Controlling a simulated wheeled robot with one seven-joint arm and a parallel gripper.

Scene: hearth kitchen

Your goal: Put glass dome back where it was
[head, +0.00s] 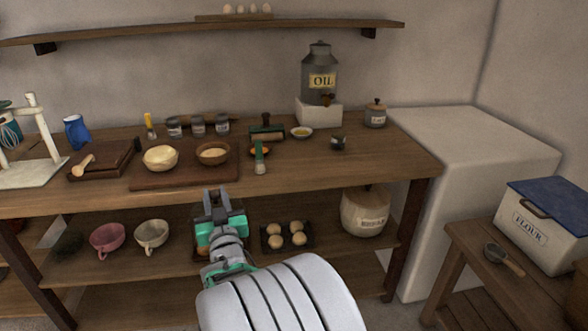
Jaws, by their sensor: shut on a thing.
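My gripper (218,197) is in front of the front edge of the wooden worktop (330,178), below the cutting board. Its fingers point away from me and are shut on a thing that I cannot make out. I cannot pick out a glass dome clearly anywhere in the head view. The cutting board (160,183) carries a bowl of pale dough (160,158) and a bowl (213,153) with pale contents.
Several jars (198,126) stand behind. The worktop's front right is clear.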

